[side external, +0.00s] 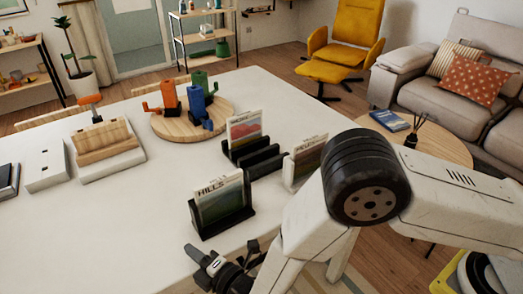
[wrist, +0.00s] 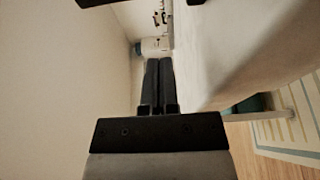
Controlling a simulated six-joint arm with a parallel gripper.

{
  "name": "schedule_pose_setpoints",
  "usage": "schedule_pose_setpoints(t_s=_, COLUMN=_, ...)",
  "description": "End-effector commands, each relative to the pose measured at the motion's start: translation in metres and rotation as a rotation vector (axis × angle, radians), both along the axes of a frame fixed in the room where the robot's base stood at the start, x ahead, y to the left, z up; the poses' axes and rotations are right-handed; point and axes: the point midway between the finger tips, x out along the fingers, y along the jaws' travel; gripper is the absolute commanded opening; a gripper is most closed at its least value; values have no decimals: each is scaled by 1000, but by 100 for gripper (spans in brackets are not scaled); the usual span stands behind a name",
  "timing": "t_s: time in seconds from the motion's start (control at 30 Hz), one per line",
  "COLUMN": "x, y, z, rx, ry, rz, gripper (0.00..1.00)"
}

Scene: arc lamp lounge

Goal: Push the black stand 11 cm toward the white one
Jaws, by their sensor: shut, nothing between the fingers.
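A black stand (side external: 207,226) holds an upright card marked HILLS (side external: 220,200) near the table's front edge in the side view. A second black stand with several slots (side external: 262,162) is behind it, with another card (side external: 243,130) in it. A white stand (side external: 290,172) with a card (side external: 309,158) is to the right, partly hidden by my arm. My gripper (side external: 222,266) is low at the front, below the HILLS stand in the picture and apart from it. In the wrist view its fingers (wrist: 159,64) are together and empty.
A round wooden board (side external: 222,127) with orange, blue and green items stands behind. A wooden holder on a white base (side external: 107,165) and a white box (side external: 46,166) are at left. The white tabletop (side external: 125,225) is clear left of the HILLS stand.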

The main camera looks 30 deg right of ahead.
Motion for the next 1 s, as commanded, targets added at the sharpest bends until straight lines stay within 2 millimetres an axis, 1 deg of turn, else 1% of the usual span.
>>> schedule_pose_setpoints(t_s=0.1, x=16, y=5, z=0, rx=1, ry=-1, rz=-3, gripper=0)
schedule_pose_setpoints(t_s=0.2, x=26, y=9, z=0, rx=0, ry=-1, rz=-1, gripper=0)
schedule_pose_setpoints(t_s=0.47, x=47, y=16, z=0, rx=1, ry=-2, rz=-2, gripper=0)
schedule_pose_setpoints(t_s=0.8, x=47, y=-14, z=0, rx=-1, ry=1, rz=-2, gripper=0)
schedule_pose_setpoints(t_s=1.0, x=47, y=-23, z=0, rx=0, ry=0, rz=0, gripper=0)
